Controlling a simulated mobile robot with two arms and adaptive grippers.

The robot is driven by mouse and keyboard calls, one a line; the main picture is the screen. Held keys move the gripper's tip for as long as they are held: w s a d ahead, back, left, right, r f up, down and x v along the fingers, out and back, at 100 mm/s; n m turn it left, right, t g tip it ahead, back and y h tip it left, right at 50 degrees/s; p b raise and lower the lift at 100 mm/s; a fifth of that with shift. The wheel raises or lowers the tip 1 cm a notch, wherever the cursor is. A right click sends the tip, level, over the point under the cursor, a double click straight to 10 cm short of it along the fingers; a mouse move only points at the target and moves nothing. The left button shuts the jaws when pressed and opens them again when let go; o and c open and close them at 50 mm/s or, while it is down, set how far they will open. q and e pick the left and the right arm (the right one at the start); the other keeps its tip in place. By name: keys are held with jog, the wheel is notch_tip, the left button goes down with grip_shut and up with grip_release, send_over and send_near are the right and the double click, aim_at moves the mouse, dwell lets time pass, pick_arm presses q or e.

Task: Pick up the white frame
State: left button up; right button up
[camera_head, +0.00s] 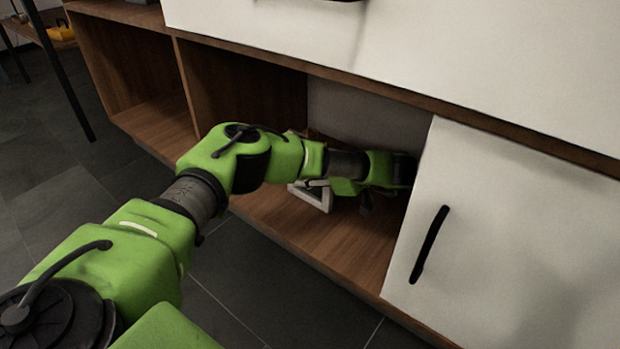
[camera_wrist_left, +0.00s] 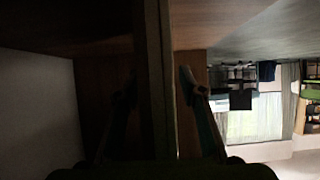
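The white frame (camera_head: 327,198) stands on the wooden floor of the open cabinet compartment in the head view. Only a white corner shows below my left arm; the rest is hidden. My left arm reaches into this compartment, and its gripper is mostly hidden behind the forearm and wrist. In the left wrist view my left gripper (camera_wrist_left: 158,82) has its two fingers apart, on either side of a dark upright strip (camera_wrist_left: 154,60). It is too dark to tell whether this strip is the frame, or whether the fingers touch it. My right gripper is out of view.
A white cabinet door (camera_head: 510,240) with a black handle (camera_head: 429,245) bounds the opening on the right. A wooden divider (camera_head: 186,85) stands to the left, beside an empty compartment. A white drawer front (camera_head: 420,60) overhangs above. The compartment's front floor (camera_head: 350,245) is clear.

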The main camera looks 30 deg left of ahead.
pick_arm(q)
grip_shut()
jog(key=shift+r, duration=0.1)
